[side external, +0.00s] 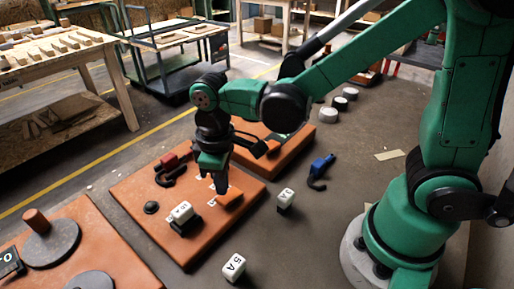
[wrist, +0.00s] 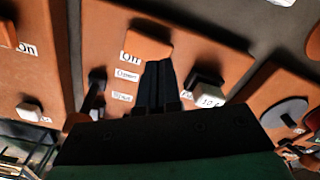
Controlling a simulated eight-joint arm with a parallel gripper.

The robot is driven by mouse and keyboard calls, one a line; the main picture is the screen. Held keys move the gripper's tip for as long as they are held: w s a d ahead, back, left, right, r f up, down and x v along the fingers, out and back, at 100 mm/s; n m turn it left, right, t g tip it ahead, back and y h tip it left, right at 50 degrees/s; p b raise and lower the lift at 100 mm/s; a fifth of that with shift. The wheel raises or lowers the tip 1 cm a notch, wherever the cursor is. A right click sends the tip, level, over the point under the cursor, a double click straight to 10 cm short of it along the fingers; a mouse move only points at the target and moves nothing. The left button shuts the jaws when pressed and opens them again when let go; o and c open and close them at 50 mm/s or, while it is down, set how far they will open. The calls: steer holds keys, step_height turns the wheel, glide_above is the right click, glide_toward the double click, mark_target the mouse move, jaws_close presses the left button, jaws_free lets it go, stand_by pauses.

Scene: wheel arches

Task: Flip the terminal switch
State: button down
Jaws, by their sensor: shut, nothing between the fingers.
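An orange board (side external: 135,190) lies on the table with switch-like parts on it. One part is an orange block (side external: 229,198), taken to be the terminal switch. It also shows in the wrist view (wrist: 148,41), beside a white "On" label (wrist: 130,57). My gripper (side external: 219,188) is over the board, pointing down, right beside this block. In the wrist view my gripper's fingers (wrist: 158,66) are together and empty, with their tips at the block's near edge. I cannot tell whether they touch it. More labels (wrist: 126,75) are too small to read surely.
On the same board are a white cube on a black base (side external: 182,213), a black knob (side external: 151,207) and a red-and-black part (side external: 173,166). Another orange board (side external: 90,235) stands front left. A blue tool (side external: 319,169) and loose white cubes (side external: 234,267) lie on the table.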

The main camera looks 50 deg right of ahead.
mark_target(224, 198)
steer(key=shift+f, duration=1.2)
stand_by(0.6)
steer(key=shift+r, duration=3.5)
steer(key=s+d+r+m+t, duration=0.1)
steer(key=d+r+m+t, duration=0.1)
steer(key=d+m+t, duration=0.4)
steer(key=d+t, duration=0.1)
steer(key=d, duration=0.1)
steer(key=shift+s+d+r, duration=0.3)
steer(key=shift+s+d, duration=0.1)
